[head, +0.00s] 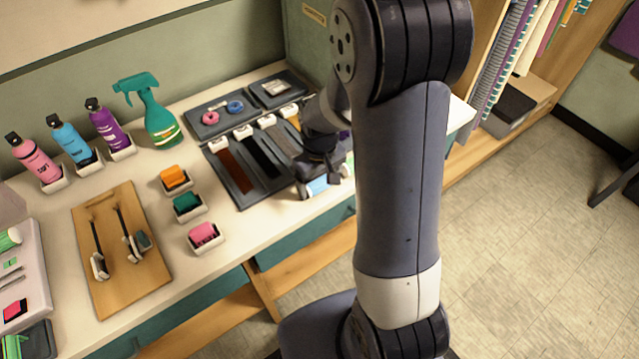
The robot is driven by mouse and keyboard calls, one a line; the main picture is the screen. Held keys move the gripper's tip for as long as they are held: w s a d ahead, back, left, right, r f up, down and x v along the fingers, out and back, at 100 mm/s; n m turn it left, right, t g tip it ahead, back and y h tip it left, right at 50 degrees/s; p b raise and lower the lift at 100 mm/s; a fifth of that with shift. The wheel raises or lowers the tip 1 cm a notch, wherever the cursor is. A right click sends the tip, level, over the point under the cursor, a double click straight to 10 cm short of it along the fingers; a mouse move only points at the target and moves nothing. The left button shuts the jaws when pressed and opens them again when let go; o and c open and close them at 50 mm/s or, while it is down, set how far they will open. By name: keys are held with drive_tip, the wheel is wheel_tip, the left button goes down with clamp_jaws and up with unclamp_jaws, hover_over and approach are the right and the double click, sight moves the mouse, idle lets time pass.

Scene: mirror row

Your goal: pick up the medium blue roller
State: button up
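My gripper (322,184) is low over the right front part of the counter, pointing down, partly hidden behind my own arm. A light blue piece (317,187) with white around it shows at its fingers, close to the counter edge. It may be the medium blue roller, but its shape and size are mostly covered. I cannot tell whether the fingers are closed on it or only around it.
An orange (174,177), a green (187,203) and a pink item (203,233) sit in small white holders left of the gripper. A dark tray with colored strips (232,172) lies beside the gripper.

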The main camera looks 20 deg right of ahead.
sight(320, 182)
drive_tip(key=c, duration=0.7)
wheel_tip(320, 182, up, 10)
drive_tip(key=shift+r, duration=0.1)
